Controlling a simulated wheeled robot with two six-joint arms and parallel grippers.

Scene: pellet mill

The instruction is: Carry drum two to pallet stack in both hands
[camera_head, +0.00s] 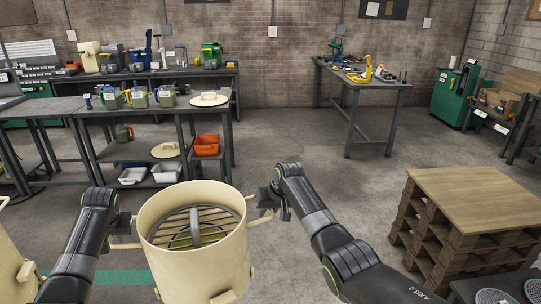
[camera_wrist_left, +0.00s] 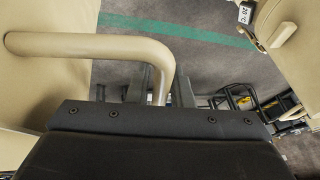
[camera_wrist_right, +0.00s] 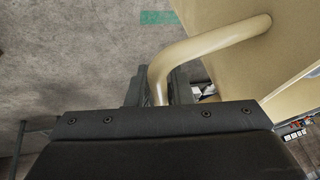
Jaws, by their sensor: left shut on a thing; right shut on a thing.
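A cream drum (camera_head: 200,265) with an open top is held in front of me, between my two arms. Inside its rim is a dark grille with a grey piece across it. My left gripper (camera_head: 122,228) is shut on the drum's left handle, a bent cream bar (camera_wrist_left: 90,45) in the left wrist view. My right gripper (camera_head: 268,203) is shut on the right handle (camera_wrist_right: 205,45). The drum looks upright. The pallet stack (camera_head: 475,205), wooden pallets with a flat board on top, stands to the right, apart from the drum.
Another cream drum (camera_head: 12,265) is at the left edge. A bench (camera_head: 150,108) with jugs and a lid stands ahead left; a table (camera_head: 365,84) with yellow tools stands farther back. A dark surface (camera_head: 465,290) with round discs is at lower right. Open floor (camera_head: 300,150) lies ahead.

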